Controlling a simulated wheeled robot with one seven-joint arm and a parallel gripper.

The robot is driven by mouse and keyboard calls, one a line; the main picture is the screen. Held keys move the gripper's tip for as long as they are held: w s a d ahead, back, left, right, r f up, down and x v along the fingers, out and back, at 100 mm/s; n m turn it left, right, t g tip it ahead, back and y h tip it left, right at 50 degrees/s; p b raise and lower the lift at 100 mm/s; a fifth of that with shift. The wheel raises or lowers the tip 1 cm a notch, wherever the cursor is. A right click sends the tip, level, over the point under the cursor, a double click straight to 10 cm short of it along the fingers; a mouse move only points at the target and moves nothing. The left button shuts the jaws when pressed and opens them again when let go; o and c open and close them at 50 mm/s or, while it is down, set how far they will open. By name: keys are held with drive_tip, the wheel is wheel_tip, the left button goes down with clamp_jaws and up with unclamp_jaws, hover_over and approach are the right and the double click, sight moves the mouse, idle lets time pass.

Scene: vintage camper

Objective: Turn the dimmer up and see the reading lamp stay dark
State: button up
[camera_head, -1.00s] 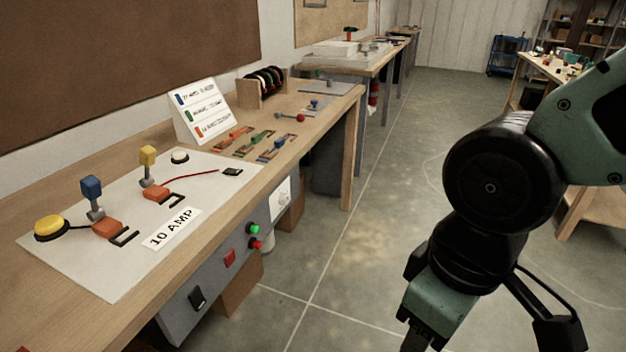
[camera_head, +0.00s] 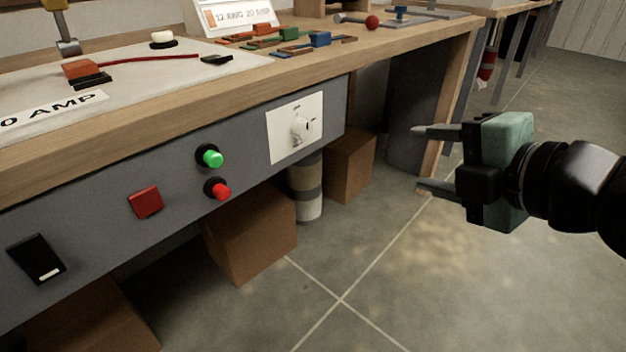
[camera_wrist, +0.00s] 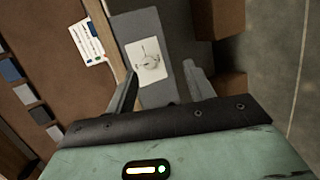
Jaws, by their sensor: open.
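The dimmer (camera_head: 301,127) is a pale knob on a white plate (camera_head: 284,146), set in the grey front panel under the bench top. In the wrist view the dimmer (camera_wrist: 151,62) shows ahead, between the lines of my two fingers. My gripper (camera_head: 420,160) is open and empty, to the right of the panel and apart from the knob. It also shows in the wrist view (camera_wrist: 160,88), with the fingers spread. I cannot make out a reading lamp for certain; a small white dome (camera_head: 162,38) sits on the board on the bench.
The panel also holds a green button (camera_head: 210,157), a red button (camera_head: 219,190), a red square (camera_head: 145,202) and a black rocker switch (camera_head: 37,259). Brown boxes (camera_head: 250,232) and a banded cylinder (camera_head: 306,190) stand below. The bench leg (camera_head: 452,100) is behind my gripper. Floor at right is clear.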

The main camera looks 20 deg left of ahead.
wheel_tip(320, 180, down, 4)
drive_tip(key=a+n+y+b, duration=0.2)
drive_tip(key=n+y+b, duration=0.1)
drive_tip(key=n+b, duration=0.1)
drive_tip(key=n+y+p, duration=0.2)
drive_tip(key=n+p, duration=0.3)
approach(307, 132)
drive_tip(key=b+x, duration=0.1)
drive_tip(key=x, duration=0.7)
drive_tip(key=shift+w+a, duration=0.15)
drive_tip(key=shift+a, duration=0.2)
drive_tip(key=shift+m, duration=0.3)
drive_tip(key=c, duration=1)
